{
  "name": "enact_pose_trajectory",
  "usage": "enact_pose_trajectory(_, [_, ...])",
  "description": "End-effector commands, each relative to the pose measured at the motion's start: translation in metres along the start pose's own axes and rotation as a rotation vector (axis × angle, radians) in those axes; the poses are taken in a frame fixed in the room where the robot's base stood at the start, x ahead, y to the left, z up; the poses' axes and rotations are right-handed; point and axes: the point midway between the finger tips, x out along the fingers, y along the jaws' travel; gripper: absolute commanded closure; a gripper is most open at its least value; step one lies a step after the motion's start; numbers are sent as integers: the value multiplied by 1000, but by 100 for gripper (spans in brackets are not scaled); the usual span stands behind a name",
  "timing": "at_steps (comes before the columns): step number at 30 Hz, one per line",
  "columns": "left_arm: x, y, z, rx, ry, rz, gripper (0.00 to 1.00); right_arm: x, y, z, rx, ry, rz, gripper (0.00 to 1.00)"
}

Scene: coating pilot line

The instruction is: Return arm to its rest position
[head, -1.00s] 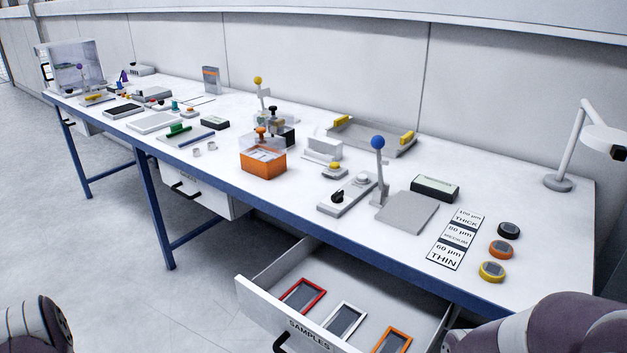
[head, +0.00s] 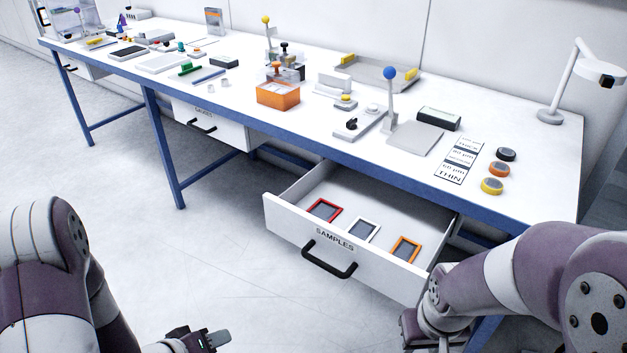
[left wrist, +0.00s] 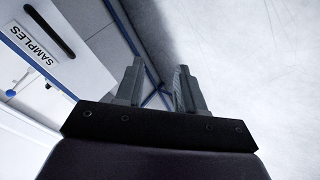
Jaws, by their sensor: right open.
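My left arm (head: 45,265) comes in at the lower left of the head view. Its gripper (head: 212,339) hangs over the floor in front of the bench, cut by the bottom edge. In the left wrist view the left gripper's fingers (left wrist: 158,88) are apart with nothing between them, and floor shows beyond. My right arm (head: 515,275) comes in from the right and bends down. The right gripper (head: 415,338) is low, just right of and in front of the open drawer, partly cut off by the frame. It is open; I see nothing held in it.
The SAMPLES drawer (head: 318,240) stands pulled out, holding red, white and orange frames. Its handle also shows in the left wrist view (left wrist: 50,30). The bench (head: 330,140) carries several instruments, an orange box (head: 277,94) and a lamp (head: 572,75). Floor at left is clear.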

Motion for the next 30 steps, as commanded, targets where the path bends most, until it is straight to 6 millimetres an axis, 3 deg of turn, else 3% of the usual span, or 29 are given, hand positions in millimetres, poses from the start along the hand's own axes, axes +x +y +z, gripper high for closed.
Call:
enact_pose_trajectory(4, [-8,-10,-21,191,-54,-219,62,0,0,0,0,0,0,57])
enact_pose_trajectory(8, [-28,-7,-33,316,-140,-394,62,0,0,0,0,0,0,57])
enact_pose_trajectory(11, [-49,9,-31,378,-236,-481,62,0,0,0,0,0,0,57])
enact_pose_trajectory(17, [-98,70,7,450,-493,-465,62,-4,0,0,0,-1,0,57])
enact_pose_trajectory(18, [-122,85,-10,441,-490,-473,62,-40,0,-4,0,-3,0,57])
enact_pose_trajectory(24, [-175,125,-42,437,-490,-477,62,-115,0,-14,0,1,0,57])
enact_pose_trajectory(27, [-194,140,-53,436,-490,-477,62,-142,0,-17,0,0,0,57])
enact_pose_trajectory(30, [-203,147,-59,436,-490,-478,62,-154,0,-18,0,0,0,57])
